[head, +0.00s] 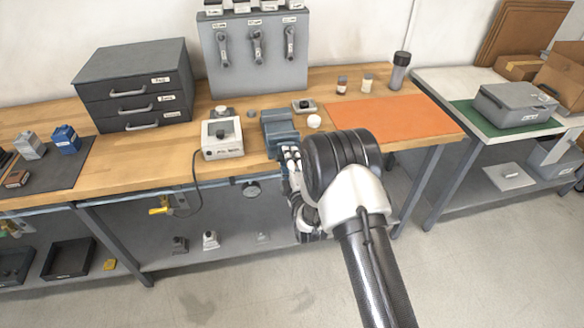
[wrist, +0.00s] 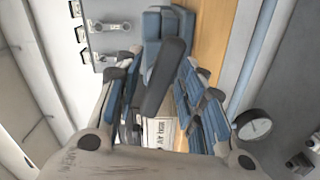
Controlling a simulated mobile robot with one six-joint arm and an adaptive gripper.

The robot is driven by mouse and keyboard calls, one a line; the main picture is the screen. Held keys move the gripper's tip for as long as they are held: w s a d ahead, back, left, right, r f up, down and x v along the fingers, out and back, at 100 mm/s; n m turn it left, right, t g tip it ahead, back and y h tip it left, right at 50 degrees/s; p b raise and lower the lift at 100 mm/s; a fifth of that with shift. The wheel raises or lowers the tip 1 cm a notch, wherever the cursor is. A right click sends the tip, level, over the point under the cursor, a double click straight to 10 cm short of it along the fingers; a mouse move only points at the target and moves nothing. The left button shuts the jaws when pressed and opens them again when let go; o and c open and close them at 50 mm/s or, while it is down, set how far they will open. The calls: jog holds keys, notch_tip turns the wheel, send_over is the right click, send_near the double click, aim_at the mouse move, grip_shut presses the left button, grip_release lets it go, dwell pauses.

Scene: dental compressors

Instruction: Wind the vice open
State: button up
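The blue-grey vice (head: 280,127) stands at the front edge of the wooden bench. In the wrist view the vice (wrist: 160,25) is straight ahead, with a dark rounded bar (wrist: 165,78), seemingly its handle, reaching toward the camera. My gripper (head: 290,154) is at the vice's front, just off the bench edge; my arm hides part of this area. In the wrist view my gripper (wrist: 163,70) has its blue-padded fingers apart, one on each side of the bar. Gaps show on both sides. The vice's jaw gap cannot be made out.
A white box (head: 222,138) with a cable stands left of the vice. A round gauge (head: 251,189) hangs under the bench edge. A white round object (head: 314,121) and an orange mat (head: 390,116) lie to the right. A grey drawer cabinet (head: 135,85) stands at the back left.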

jog(key=v, duration=1.1)
jog(key=shift+s, duration=0.3)
jog(key=shift+d, duration=0.1)
